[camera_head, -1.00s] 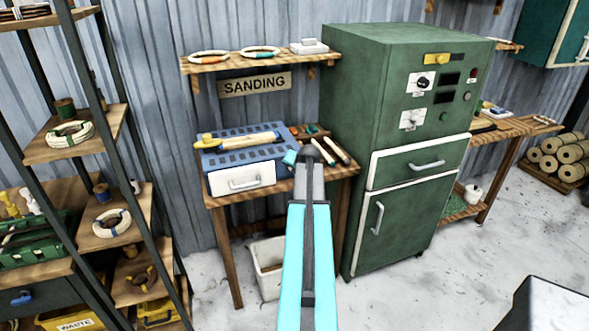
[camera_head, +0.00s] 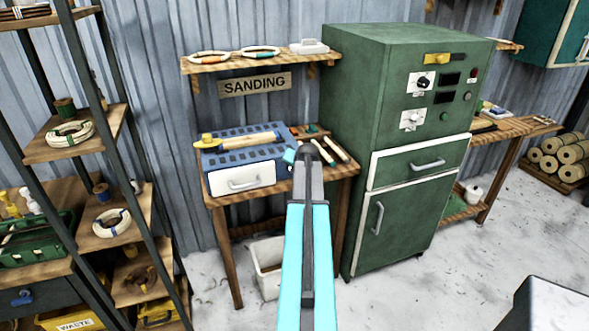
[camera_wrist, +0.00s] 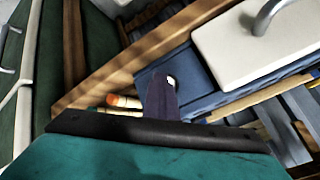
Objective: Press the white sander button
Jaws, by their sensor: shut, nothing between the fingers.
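The blue sander (camera_head: 285,160) with a white drawer front (camera_head: 243,179) stands on a wooden bench under the SANDING sign. It also shows, turned over, in the wrist view (camera_wrist: 200,78). The small white button (camera_wrist: 171,81) is on its blue front beside the white drawer (camera_wrist: 250,42). My gripper (camera_wrist: 165,88) is shut and empty, with its dark fingertips right at the button and partly covering it. I cannot tell whether they touch. In the head view my arm hides the button and the fingers.
A yellow-ended wooden tool (camera_head: 240,142) lies on top of the sander. Wooden-handled tools (camera_head: 334,150) lie on the bench to its right. A tall green cabinet (camera_head: 400,170) stands close on the right. A white bin (camera_head: 266,265) is under the bench. A shelf (camera_head: 262,58) hangs above.

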